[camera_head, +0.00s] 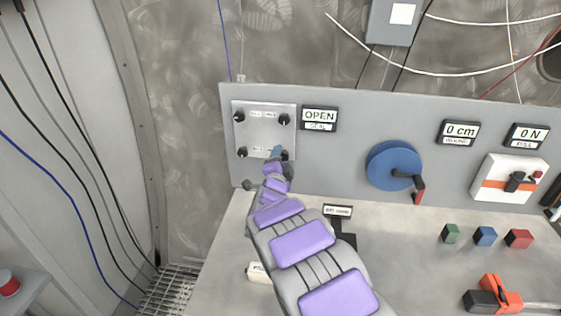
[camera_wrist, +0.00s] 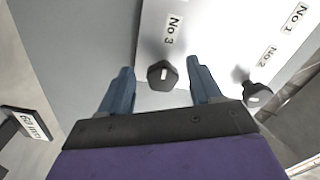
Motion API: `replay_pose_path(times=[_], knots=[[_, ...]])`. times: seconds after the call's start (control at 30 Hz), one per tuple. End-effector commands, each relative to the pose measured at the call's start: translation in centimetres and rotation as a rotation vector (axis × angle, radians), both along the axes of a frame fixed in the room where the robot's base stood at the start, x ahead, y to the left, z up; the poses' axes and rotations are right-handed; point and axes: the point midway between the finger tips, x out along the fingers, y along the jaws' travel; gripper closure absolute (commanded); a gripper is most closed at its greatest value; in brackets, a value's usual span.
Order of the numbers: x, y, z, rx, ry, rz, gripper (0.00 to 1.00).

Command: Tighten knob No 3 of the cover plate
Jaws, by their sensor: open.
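The cover plate (camera_head: 265,132) is a pale square panel on the upright grey board, with a dark knob near each corner. Knob No 3 (camera_wrist: 162,75) is black with a white mark on its face, next to its printed label. My gripper (camera_wrist: 159,66) is open, with one blue finger on each side of knob No 3 and a visible gap to it on both sides. In the head view, my gripper (camera_head: 278,153) is at the plate's lower right corner and partly hides the knob there. Knob No 2 (camera_wrist: 257,95) is to the right, outside the fingers.
A display reading OPEN (camera_head: 319,118) is right of the plate. A blue wheel with a handle (camera_head: 392,165) and a white box with an orange stripe (camera_head: 508,179) are further right. Coloured cubes (camera_head: 485,236) and an orange-black tool (camera_head: 494,297) lie on the bench.

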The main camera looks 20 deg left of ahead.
Motion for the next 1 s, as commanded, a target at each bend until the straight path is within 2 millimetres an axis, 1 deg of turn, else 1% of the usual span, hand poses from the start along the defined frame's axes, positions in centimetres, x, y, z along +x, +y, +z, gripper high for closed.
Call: replay_pose_path(times=[0.17, 0.37, 0.67, 1.0], knots=[[-0.5, -0.1, 0.0, -0.001, 0.000, 0.001, 0.36], [-2.8, -0.6, 0.2, -0.002, -0.002, 0.002, 0.36], [-7.6, -1.7, 0.0, -0.003, 0.002, 0.001, 0.36], [-13.5, -3.1, -0.1, -0.003, 0.003, 0.002, 0.36]])
